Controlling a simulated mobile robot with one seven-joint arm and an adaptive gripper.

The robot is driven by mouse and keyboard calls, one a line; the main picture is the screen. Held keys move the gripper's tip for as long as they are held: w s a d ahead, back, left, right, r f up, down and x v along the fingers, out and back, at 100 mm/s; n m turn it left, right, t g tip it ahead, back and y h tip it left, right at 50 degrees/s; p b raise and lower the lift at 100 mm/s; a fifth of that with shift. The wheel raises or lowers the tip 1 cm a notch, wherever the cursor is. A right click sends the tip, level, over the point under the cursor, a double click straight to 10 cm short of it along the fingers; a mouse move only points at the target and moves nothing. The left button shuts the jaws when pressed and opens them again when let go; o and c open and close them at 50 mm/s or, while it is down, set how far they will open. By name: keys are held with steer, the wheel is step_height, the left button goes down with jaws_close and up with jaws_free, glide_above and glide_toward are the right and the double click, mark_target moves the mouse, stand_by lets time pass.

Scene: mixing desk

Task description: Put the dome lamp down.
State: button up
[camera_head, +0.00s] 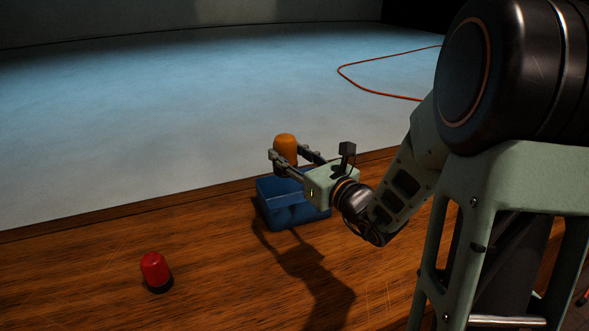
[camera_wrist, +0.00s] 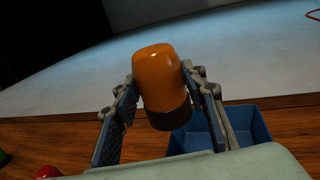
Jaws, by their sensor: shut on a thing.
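An orange dome lamp (camera_head: 286,145) with a dark base is held upright between the fingers of my gripper (camera_head: 288,156). In the wrist view the lamp (camera_wrist: 160,80) stands between the two finger pads of my gripper (camera_wrist: 162,92), dome up, its dark base low between them. In the head view the lamp is in the air, over or near the far edge of an open blue box (camera_head: 290,212). The exact gap between lamp and box cannot be told. The gripper partly hides the box.
A red dome-shaped thing (camera_head: 155,268) with a dark base stands on the wooden desk (camera_head: 80,270) at front left. In the wrist view a small green thing (camera_wrist: 4,157) shows at the left edge. An orange cable (camera_head: 375,90) lies beyond the desk.

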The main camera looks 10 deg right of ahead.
steer(key=w+d+f+b, duration=0.1)
steer(key=w+d+f, duration=0.3)
steer(key=f, duration=0.5)
steer(key=shift+d+f+b, duration=0.3)
steer(key=shift+d, duration=0.2)
steer(key=shift+w, duration=0.1)
steer(key=shift+f+b, duration=0.65)
steer(key=o, duration=1.3)
steer(key=shift+o, duration=0.2)
steer(key=shift+r, duration=0.15)
